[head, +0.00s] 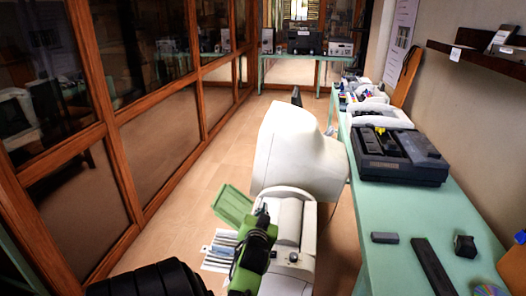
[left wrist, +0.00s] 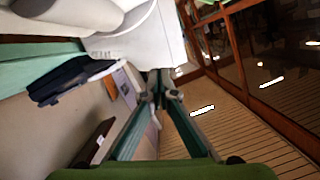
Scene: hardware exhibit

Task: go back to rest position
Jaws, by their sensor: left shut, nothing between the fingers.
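My left gripper (head: 262,212) shows in the head view at the lower middle, at the end of the green and black arm. It is seen end-on there and looks small. In the left wrist view its two long dark green fingers (left wrist: 160,88) come together at the tips, shut with nothing between them. It is held above the wooden floor, left of the green table (head: 405,217), and touches nothing that I can make out. My right gripper is in neither view.
A black device (head: 400,172) and small dark pieces (head: 384,238) lie on the table along the right wall. A dark shelf (head: 480,61) juts from that wall. Wood-framed glass panels (head: 150,120) line the left.

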